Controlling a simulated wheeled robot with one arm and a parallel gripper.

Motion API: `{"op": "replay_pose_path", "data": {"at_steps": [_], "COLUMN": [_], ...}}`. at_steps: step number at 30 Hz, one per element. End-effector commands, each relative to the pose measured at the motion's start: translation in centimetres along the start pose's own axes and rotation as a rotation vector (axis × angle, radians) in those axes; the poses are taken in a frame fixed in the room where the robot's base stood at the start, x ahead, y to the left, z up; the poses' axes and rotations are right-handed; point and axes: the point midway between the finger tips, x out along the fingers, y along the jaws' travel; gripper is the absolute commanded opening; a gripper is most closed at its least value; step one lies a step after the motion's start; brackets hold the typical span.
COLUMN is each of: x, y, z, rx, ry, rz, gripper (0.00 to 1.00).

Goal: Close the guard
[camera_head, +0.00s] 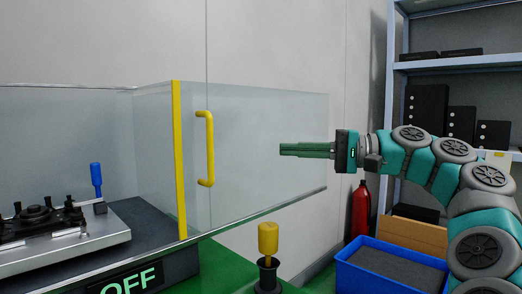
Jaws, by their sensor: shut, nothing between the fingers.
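The guard (265,135) is a clear panel with a yellow edge strip (179,160) and a yellow handle (209,148). It reaches out to the right of the clear enclosure (65,125), and the front of the enclosure above the fixture looks uncovered. My gripper (282,149) is shut and empty. It points left, with its fingers overlapping the right part of the guard panel in the picture. It is to the right of the handle and apart from it. I cannot tell whether the fingers are in front of the panel or touch it.
A fixture (45,225) with a blue-handled clamp (96,178) sits inside the enclosure, above an OFF sign (127,285). A yellow-handled tool (268,240) stands below the panel. A blue bin (385,272), a red extinguisher (360,210) and a shelf (460,62) are at right.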

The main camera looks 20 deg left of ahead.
Motion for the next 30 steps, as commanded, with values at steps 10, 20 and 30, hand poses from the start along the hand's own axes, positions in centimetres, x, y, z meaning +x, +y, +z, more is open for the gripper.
{"op": "replay_pose_path", "data": {"at_steps": [10, 20, 30], "x": [5.4, 10.1, 11.7], "y": [0.0, 0.2, -0.1], "z": [0.2, 0.9, 2.6], "rx": [-0.001, -0.002, -0.002], "ry": [-0.004, -0.003, -0.001], "rz": [0.0, -0.003, -0.003], "gripper": [0.0, 0.0, 0.0]}}
